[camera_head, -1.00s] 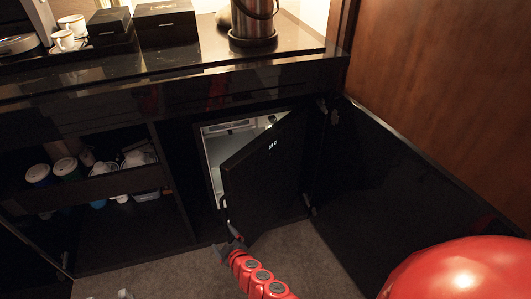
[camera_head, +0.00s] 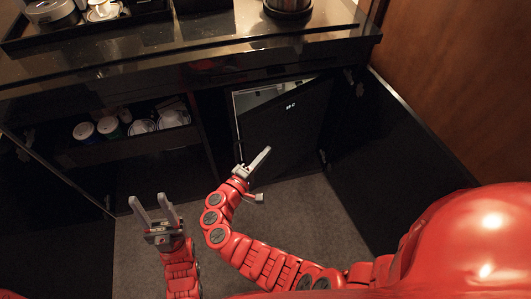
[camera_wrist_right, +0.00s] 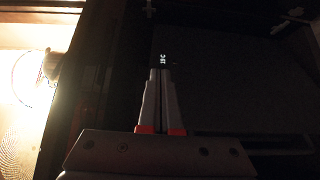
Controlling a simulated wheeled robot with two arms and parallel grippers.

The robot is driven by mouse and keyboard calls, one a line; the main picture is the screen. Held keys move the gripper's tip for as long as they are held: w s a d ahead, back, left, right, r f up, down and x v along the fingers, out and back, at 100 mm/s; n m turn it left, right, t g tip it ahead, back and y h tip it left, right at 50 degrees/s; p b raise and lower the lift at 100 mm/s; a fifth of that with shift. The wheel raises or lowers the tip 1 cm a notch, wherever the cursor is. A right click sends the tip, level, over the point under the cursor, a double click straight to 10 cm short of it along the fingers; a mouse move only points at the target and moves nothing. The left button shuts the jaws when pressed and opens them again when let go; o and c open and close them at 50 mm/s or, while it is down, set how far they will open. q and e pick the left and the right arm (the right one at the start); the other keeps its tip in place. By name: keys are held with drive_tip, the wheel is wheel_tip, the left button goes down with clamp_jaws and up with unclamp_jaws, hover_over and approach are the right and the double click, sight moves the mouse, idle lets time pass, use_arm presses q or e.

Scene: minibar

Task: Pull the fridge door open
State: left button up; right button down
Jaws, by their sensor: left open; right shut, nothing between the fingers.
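The black fridge door (camera_head: 285,130) stands ajar in the cabinet, hinged at its right side. A strip of the pale fridge interior (camera_head: 262,97) shows above and left of it. My right gripper (camera_head: 266,151) is shut and empty, in front of the door's lower part in the head view. In the right wrist view its fingers (camera_wrist_right: 160,72) point toward the dark door face with a small lit display (camera_wrist_right: 163,58). I cannot tell whether they touch the door. My left gripper (camera_head: 154,200) is open and empty, low in front of the cabinet, left of the fridge.
An open cabinet door (camera_head: 400,150) stands to the right of the fridge. A drawer (camera_head: 140,150) with cups sits left of it. The glossy counter (camera_head: 190,55) above carries a tray and a flask. Grey carpet (camera_head: 310,215) is free in front.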

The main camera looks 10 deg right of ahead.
drive_tip(key=w+d+p, duration=0.1)
drive_tip(key=w+d, duration=0.1)
drive_tip(key=d, duration=0.6)
drive_tip(key=shift+w+d, duration=0.15)
drive_tip(key=shift+d, duration=0.05)
idle(1.4)
